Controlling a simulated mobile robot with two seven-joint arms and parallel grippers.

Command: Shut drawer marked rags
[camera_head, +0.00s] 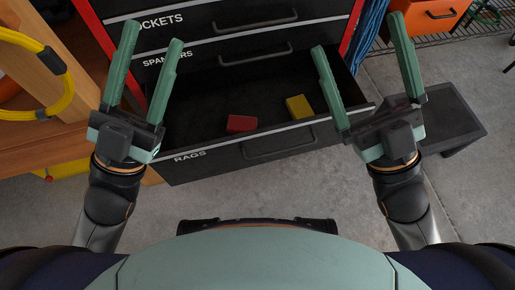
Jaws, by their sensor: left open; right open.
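The drawer marked RAGS (215,163) is pulled out from the black and red tool cabinet, with its dark front and handle (280,147) facing me. A red block (242,123) and a yellow block (299,107) lie inside it. My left gripper (149,68) is open and empty, over the drawer's left end. My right gripper (364,70) is open and empty, over the drawer's right end. From this view I cannot tell whether either gripper touches the drawer. The gripper bodies hide parts of both drawer ends.
Above the open drawer, the SPANNERS drawer (215,57) and SOCKETS drawer (210,24) look shut. A wooden bench (40,145) with a yellow hose (62,92) stands left. A low dark step (455,117) stands right. Concrete floor is clear in front of the drawer.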

